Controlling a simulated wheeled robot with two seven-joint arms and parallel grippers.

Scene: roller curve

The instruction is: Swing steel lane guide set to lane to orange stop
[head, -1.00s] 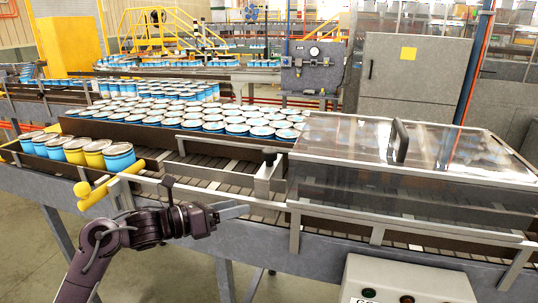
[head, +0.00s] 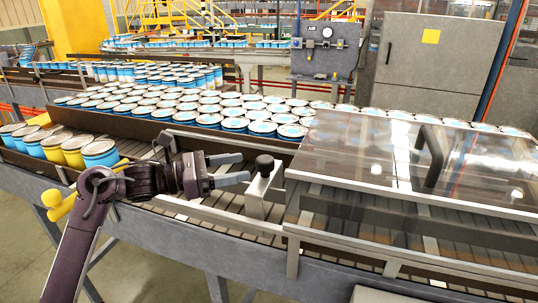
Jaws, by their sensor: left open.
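The steel lane guide (head: 262,193) is a grey metal plate standing over the roller lane left of the clear cover. A black knob (head: 264,164) tops it. My left gripper (head: 245,168) comes in from the left, just left of the knob. Its two grey fingers are apart, point right toward the knob and hold nothing. A small gap seems to lie between the fingertips and the knob; contact is hard to tell. I cannot make out an orange stop. My right gripper is not in view.
Blue-sided cans (head: 200,105) fill the lane behind; blue and yellow cans (head: 75,152) stand at the left. A clear cover (head: 380,155) with a black handle encloses the right part. A yellow bar (head: 60,206) sticks out at the front left. The rollers (head: 190,205) show bare near my arm.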

